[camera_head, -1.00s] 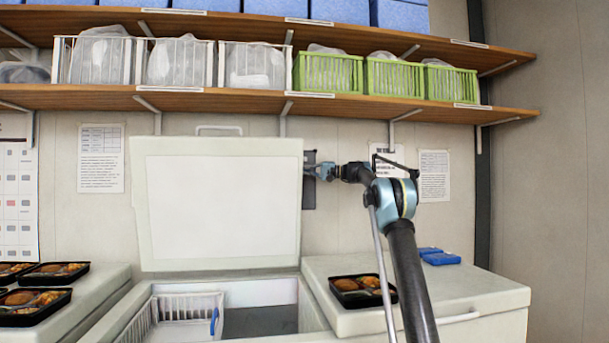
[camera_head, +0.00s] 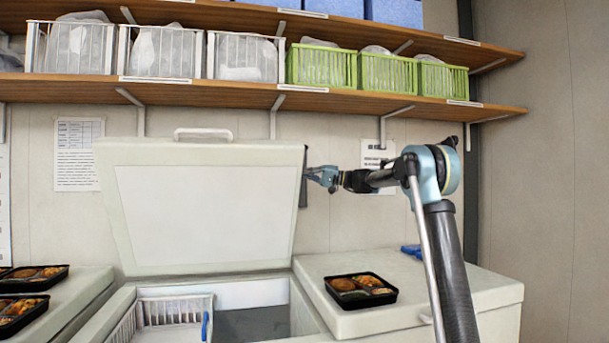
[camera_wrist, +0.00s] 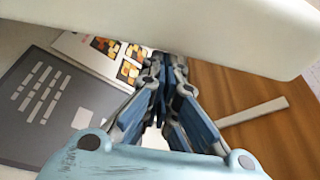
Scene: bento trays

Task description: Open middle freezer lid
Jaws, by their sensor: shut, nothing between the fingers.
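A black bento tray (camera_head: 361,290) lies on the right freezer lid (camera_head: 450,280), near a blue item (camera_head: 411,250). More bento trays (camera_head: 30,278) are at the left. A wooden shelf (camera_head: 240,94) with white and green baskets (camera_head: 322,68) runs above the lid.

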